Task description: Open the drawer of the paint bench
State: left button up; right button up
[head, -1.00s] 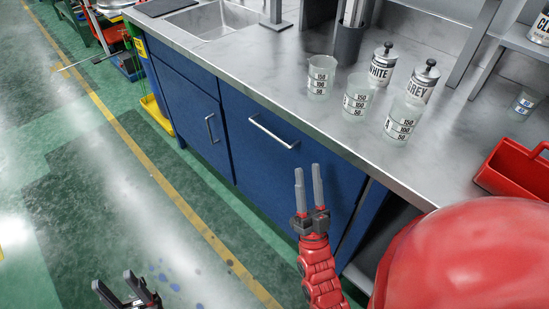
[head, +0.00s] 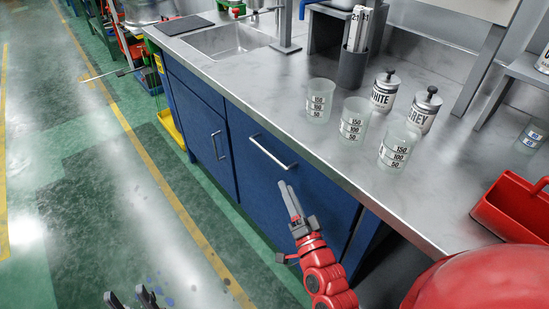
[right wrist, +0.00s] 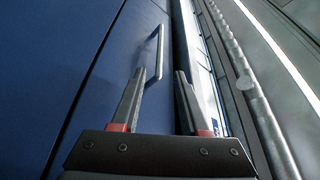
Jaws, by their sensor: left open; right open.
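The paint bench (head: 200,65) has a blue front under a grey metal top. Its wide blue front panel (head: 265,190) carries a silver bar handle (head: 271,152); the handle also shows in the right wrist view (right wrist: 150,55). My right gripper (head: 287,184) is open and empty, its fingertips just below the handle and apart from it in the head view. In the right wrist view the handle lies ahead of the open fingers (right wrist: 160,73), nearer the left one. My left gripper (head: 127,296) is open and empty over the floor at the bottom edge. The blue panel looks closed.
A narrower blue door (head: 200,130) with its own handle (head: 218,145) is left of the panel. The floor before the bench is clear.

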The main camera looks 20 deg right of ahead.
aim_at(273, 156)
jog(key=x, duration=1.1)
jog(key=shift+w, duration=0.15)
grip_shut()
dwell(1.0)
